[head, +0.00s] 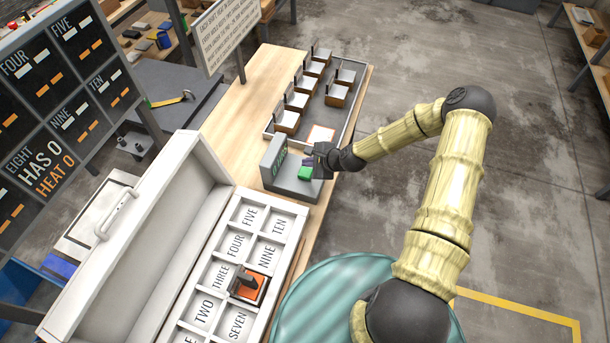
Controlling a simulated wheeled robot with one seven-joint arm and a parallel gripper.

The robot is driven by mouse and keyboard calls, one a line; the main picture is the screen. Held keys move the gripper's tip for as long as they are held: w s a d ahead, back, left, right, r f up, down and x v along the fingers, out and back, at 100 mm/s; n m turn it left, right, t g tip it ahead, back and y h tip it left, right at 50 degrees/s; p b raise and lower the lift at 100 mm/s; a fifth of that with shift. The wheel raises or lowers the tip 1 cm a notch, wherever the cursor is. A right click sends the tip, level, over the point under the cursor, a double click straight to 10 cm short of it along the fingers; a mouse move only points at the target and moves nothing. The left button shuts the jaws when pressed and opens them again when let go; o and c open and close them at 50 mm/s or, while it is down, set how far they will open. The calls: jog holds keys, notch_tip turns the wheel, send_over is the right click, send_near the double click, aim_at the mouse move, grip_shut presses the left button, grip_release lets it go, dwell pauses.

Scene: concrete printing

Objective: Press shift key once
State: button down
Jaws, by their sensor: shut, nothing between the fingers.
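A grey console (274,165) with a small green-lit display stands on the wooden bench, left of my gripper. A green key (304,173) shows on its flat front part; no label on it can be read, so I cannot tell for sure that it is the shift key. My gripper (312,163) is shut and empty, right at the green key. I cannot tell whether its fingertips touch the key or hover just above it.
A tray (359,100) with several small block holders lies behind the console. An open white case (207,268) with labelled compartments stands in front; an orange block (249,287) sits in one. A dark board (60,100) and a sign (228,32) stand left.

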aim_at(302, 170)
jog(key=shift+f+b, duration=0.5)
jog(key=shift+f, duration=0.6)
dwell(1.1)
jog(key=shift+f+b, duration=0.35)
jog(key=shift+f, duration=0.05)
jog(key=shift+f+b, duration=0.45)
jog(key=shift+f, duration=0.05)
dwell(0.7)
dwell(0.4)
jog(key=shift+r+p, duration=0.65)
jog(key=shift+r, duration=0.3)
jog(key=shift+r+p, duration=1.7)
jog(key=shift+r, duration=0.8)
